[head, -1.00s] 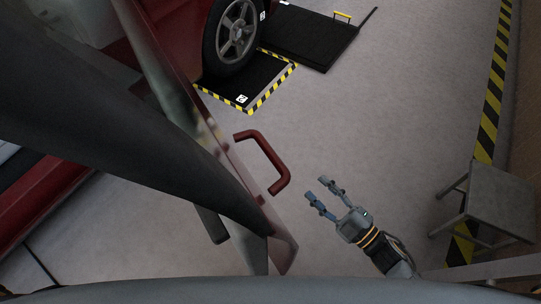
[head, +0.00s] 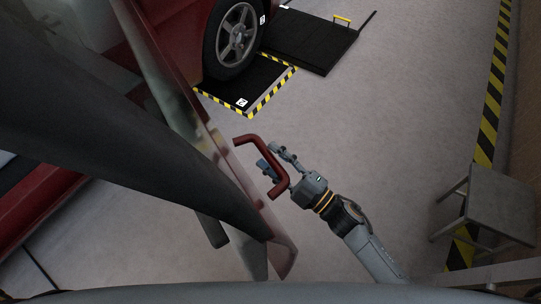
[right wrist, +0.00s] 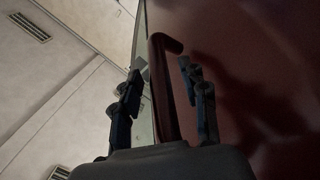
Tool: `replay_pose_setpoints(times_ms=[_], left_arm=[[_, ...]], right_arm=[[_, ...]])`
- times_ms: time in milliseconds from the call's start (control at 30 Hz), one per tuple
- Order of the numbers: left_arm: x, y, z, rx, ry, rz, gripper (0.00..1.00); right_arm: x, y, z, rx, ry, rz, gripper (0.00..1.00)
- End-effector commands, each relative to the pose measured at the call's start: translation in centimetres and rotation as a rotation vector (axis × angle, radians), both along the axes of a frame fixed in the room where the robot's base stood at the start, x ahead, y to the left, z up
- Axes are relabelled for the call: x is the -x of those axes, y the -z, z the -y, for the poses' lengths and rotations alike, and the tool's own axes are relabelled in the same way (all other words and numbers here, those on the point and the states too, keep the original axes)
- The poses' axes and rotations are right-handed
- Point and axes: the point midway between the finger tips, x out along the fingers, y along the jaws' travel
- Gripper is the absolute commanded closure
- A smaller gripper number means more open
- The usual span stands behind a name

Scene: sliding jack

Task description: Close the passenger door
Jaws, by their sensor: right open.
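The red passenger door (head: 281,242) stands open, seen nearly edge-on in the head view and running from top left to bottom centre. Its dark red bar handle (head: 281,188) sticks out to the right. My right gripper (head: 272,158) is open at the handle, with its fingers reaching to either side of the bar. In the right wrist view the handle (right wrist: 160,90) stands between the two separated fingers of the right gripper (right wrist: 166,92), with the red door panel (right wrist: 260,70) to the right. I cannot tell whether a finger touches the bar. My left gripper is not in view.
The red car's wheel (head: 237,35) stands at the top by a black plate with a yellow-black striped border (head: 270,100). A black ramp (head: 310,40) lies beyond. A grey stool (head: 497,200) stands at the right. The floor between handle and stool is clear.

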Motion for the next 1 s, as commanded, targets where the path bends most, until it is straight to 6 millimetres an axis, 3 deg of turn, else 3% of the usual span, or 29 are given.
replay_pose_setpoints(times_ms=[400, 600, 1000], left_arm=[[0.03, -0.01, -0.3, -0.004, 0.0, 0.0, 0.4], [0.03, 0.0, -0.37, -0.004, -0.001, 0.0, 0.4], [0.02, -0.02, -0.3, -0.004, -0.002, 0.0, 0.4]], right_arm=[[-0.5, -0.11, -0.62, 0.0, 0.0, -0.002, 0.58], [-0.48, -0.11, -0.61, 0.0, 0.0, -0.002, 0.99], [-0.4, -0.09, -0.64, 0.0, 0.0, -0.002, 1.0]])
